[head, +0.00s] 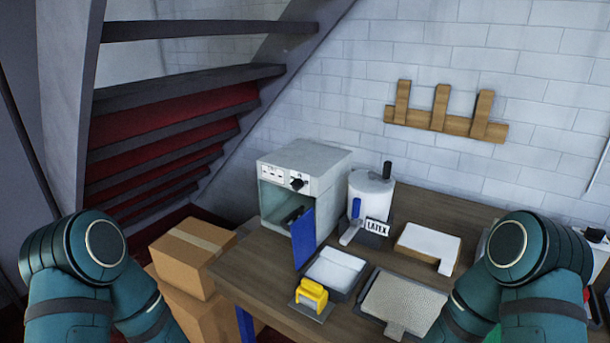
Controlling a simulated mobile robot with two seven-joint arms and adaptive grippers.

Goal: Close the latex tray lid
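A white canister (370,194) with a dark knob on top stands on the table, with a "LATEX" label (377,227) at its base. In front of it is a shallow dark tray (347,293) with a white sheet or fill inside. A blue panel (304,238) stands upright at the tray's left. I cannot tell whether it is the tray's raised lid or the door of the grey box behind. Only bent links of my two arms show, at the lower left and lower right. Neither gripper is in view.
A grey open-fronted box (325,178) stands behind the blue panel. A yellow tool (311,295) sits before the tray. A textured mat or tray (405,298) and a white-topped block (428,243) lie to the right. Cardboard boxes (190,257) are stacked left of the wooden table (250,268).

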